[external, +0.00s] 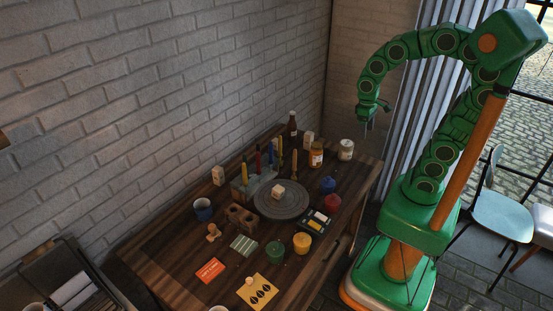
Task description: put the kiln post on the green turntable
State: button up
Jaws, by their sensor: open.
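Two other pale, post-like blocks stand upright, one at the table's wall side (218,176) and one near the back (309,139). I cannot tell for sure which pale block is the kiln post. My gripper (367,124) hangs open and empty in the air beyond the table's far right corner, above table height and apart from all the blocks.
A rack with candle-like coloured sticks (258,184) and a brown bottle (293,127) stand at the wall side. Jars (316,155) (346,149) stand near the far end. A brick-like holder (240,217) stands left of the turntable.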

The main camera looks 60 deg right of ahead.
jog(key=s+d+f, duration=0.1)
jog(key=s+d, duration=0.3)
jog(key=s, duration=0.7)
